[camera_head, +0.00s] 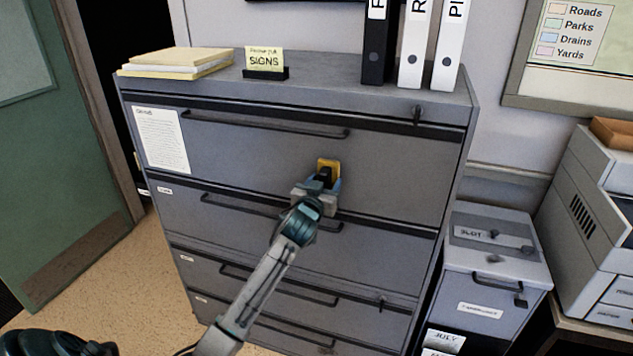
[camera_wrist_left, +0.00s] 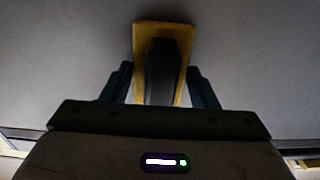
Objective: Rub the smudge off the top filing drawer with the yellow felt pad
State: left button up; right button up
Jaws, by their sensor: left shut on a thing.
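The grey filing cabinet fills the middle of the head view, and its top drawer (camera_head: 265,150) is closed. The yellow felt pad (camera_head: 329,165) lies against or very close to the right half of that drawer's front. My left gripper (camera_head: 323,180) is shut on the pad's dark grip. The wrist view also shows the yellow pad (camera_wrist_left: 150,32) upright, with the dark grip between the two fingers (camera_wrist_left: 162,85). No smudge shows on the visible drawer front; any mark behind the pad is hidden. My right gripper is not in view.
A bar handle (camera_head: 265,124) runs along the top drawer above the pad. A paper notice (camera_head: 160,140) is on its left. A small cabinet (camera_head: 495,265) stands at the right.

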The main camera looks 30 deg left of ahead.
pick_arm(q)
jog(key=shift+w+d, duration=0.3)
jog(key=shift+d, duration=0.9)
jog(key=shift+w+d, duration=0.3)
jog(key=shift+d, duration=0.95)
jog(key=shift+w+d, duration=0.3)
jog(key=shift+d, duration=0.9)
jog(key=shift+s+a, duration=0.35)
jog(key=shift+a, duration=1.1)
jog(key=shift+s+a, duration=0.35)
jog(key=shift+a, duration=1.05)
jog(key=shift+s+a, duration=0.35)
jog(key=shift+a, duration=1.1)
jog(key=shift+s+a, duration=0.25)
jog(key=shift+a, duration=0.7)
jog(key=shift+v, duration=3)
jog(key=shift+d, duration=0.1)
